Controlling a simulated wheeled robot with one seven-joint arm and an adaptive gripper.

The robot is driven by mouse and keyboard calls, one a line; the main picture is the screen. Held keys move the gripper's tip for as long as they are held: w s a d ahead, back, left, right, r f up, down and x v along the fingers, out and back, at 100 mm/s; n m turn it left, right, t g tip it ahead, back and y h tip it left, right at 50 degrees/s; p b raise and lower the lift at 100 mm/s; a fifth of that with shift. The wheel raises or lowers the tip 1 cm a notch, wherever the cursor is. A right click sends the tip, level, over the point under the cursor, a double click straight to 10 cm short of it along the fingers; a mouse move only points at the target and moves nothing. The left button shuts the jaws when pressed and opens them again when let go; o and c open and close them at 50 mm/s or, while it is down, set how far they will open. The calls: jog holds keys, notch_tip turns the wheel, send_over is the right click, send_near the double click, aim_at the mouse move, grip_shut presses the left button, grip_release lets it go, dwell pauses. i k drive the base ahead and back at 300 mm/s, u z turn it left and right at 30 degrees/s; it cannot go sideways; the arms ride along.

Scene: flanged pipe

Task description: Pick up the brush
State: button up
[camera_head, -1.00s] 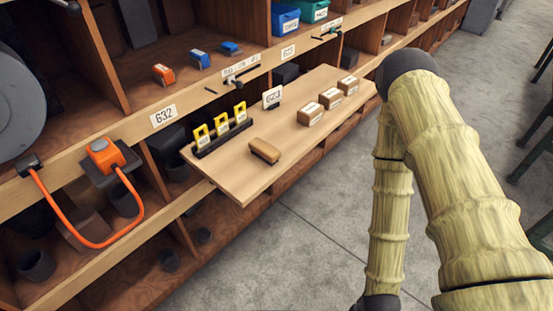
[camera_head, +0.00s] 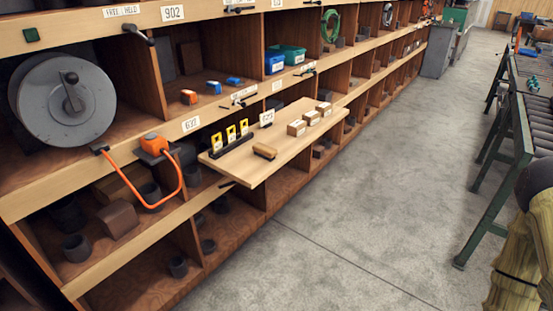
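The brush (camera_head: 264,151) looks like a small brown block with a paler lower part. It lies on the wooden pull-out board (camera_head: 262,173) that juts from the shelving, close to the board's front edge. A black rack with several yellow tags (camera_head: 231,134) stands behind it to the left. Several small labelled boxes (camera_head: 297,128) sit to its right on the board. My gripper is outside the picture. Nothing touches the brush.
Wooden shelving (camera_head: 190,124) runs along the left and into the distance. An orange cable (camera_head: 178,190) hangs in a loop left of the board. A green-legged roller table (camera_head: 497,183) stands at the right. The grey floor (camera_head: 350,230) between is clear.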

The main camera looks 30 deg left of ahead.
aim_at(266, 152)
jog(key=u, duration=0.6)
jog(key=i, duration=0.55)
jog(key=u, duration=0.6)
